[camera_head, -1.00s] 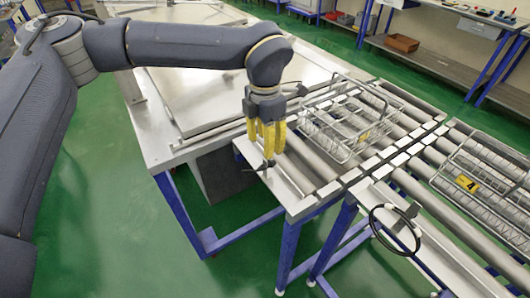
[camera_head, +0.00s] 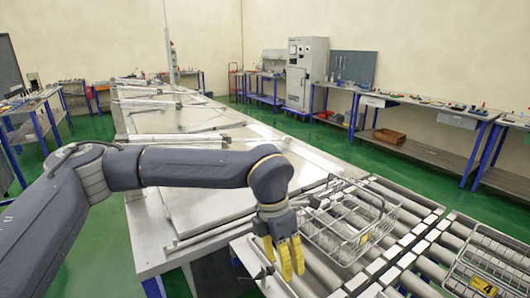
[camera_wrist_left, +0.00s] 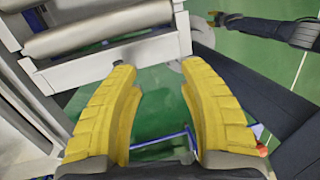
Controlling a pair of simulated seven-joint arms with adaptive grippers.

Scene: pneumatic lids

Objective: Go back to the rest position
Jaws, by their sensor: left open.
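My left gripper (camera_head: 284,262) hangs fingers-down over the near left end of the roller conveyor, left of the near wire basket (camera_head: 350,232). In the left wrist view its two yellow fingers (camera_wrist_left: 160,105) are spread, with nothing between them and green floor below. The wire basket stands on the rollers, apart from the fingers. In the left wrist view a dark arm with a small yellow-tipped end (camera_wrist_left: 225,19), apparently my right gripper, shows at the upper right; its opening is too small to judge.
A second wire basket with a yellow label (camera_head: 482,286) sits on the conveyor at the right edge. A long metal table (camera_head: 210,190) with flat lids runs back beside the conveyor (camera_head: 425,262). Workbenches line the right wall. Green floor lies open at left.

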